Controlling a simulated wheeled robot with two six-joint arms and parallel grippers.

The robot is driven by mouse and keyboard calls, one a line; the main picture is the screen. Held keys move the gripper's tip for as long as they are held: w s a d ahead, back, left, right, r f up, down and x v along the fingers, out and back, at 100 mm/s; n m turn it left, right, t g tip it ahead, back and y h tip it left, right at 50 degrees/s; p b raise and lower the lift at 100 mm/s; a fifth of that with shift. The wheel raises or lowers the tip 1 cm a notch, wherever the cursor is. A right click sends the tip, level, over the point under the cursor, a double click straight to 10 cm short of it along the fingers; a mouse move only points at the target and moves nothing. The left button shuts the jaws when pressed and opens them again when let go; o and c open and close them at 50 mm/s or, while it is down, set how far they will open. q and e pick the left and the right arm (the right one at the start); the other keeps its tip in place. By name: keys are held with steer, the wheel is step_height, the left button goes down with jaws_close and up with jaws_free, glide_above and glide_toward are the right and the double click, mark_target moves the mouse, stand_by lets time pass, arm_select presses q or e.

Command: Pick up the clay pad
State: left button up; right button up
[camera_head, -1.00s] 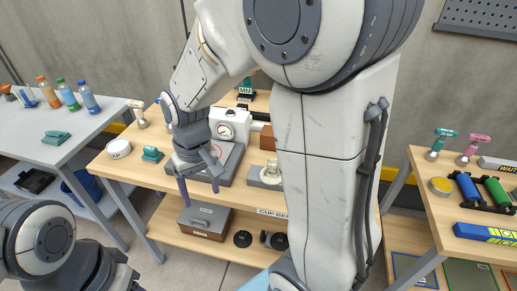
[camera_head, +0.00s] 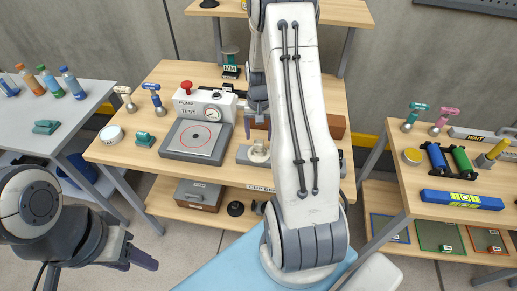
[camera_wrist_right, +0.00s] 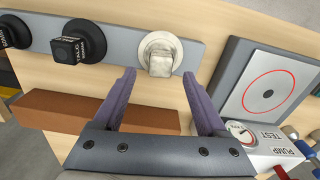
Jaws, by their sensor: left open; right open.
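No piece in view is legibly marked as the clay pad. A cream cup-shaped piece (camera_wrist_right: 160,58) sits on a grey rack strip (camera_wrist_right: 205,50); in the head view it shows (camera_head: 258,152) near the bench front. A brown-red block (camera_wrist_right: 90,112) lies beside the strip and shows partly behind my right arm (camera_head: 336,126). My right gripper (camera_wrist_right: 159,76) is open and empty, its fingertips on either side of the cream piece's lower part in the picture; I cannot tell the height gap. It also shows in the head view (camera_head: 257,108). My left gripper (camera_head: 143,252) is open, low at left, away from the bench.
The pump test unit (camera_head: 205,105) with its ringed plate (camera_head: 195,140) stands left of my right gripper. A black labelled cup (camera_wrist_right: 78,45) sits on the same strip. A grey case (camera_head: 200,195) is on the lower shelf. A right-hand bench (camera_head: 440,185) holds rollers and a level.

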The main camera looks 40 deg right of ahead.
mark_target(259, 143)
step_height(259, 143, down, 4)
steer(key=shift+s+a+f+p, duration=0.1)
steer(key=shift+a+p, duration=0.05)
steer(key=shift+p, duration=0.95)
steer(key=shift+f, duration=0.35)
jaws_close()
